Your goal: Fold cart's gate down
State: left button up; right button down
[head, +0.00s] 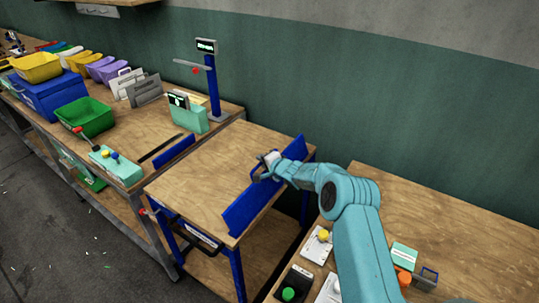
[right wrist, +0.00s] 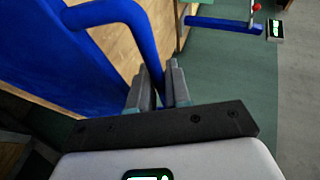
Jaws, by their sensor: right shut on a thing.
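The cart (head: 205,175) has a wooden top on blue legs and stands between two benches. Its blue gate (head: 245,208) stands up along the cart's right edge. My right gripper (head: 266,170) reaches in from the right and is at the gate, near its middle. In the right wrist view, my right gripper (right wrist: 157,90) is shut on a blue bar, the gate's handle (right wrist: 125,12), which loops out from the gate panel (right wrist: 60,65). The fingers hide part of the bar. My left gripper is not in view.
A second blue panel (head: 174,150) is at the cart's left edge. The left bench (head: 130,122) holds bins and a blue post (head: 213,88) with a display. The right bench (head: 455,235) holds button boxes (head: 293,285). The cart top is bare.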

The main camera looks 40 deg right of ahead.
jog(key=shift+w+a+f, duration=0.3)
jog(key=shift+w, duration=0.35)
jog(key=shift+w+a+f, duration=0.25)
jog(key=shift+w, duration=0.35)
jog(key=shift+w+f, duration=0.1)
jog(key=c, duration=1.2)
grip_release()
jog(key=shift+o, duration=0.2)
jog(key=shift+s, duration=0.4)
jog(key=b+v, duration=0.3)
jog(key=v, duration=1.2)
jog(key=shift+s+b, duration=0.25)
jog(key=shift+b, duration=0.05)
jog(key=shift+a+r, duration=0.1)
jog(key=shift+r, duration=0.1)
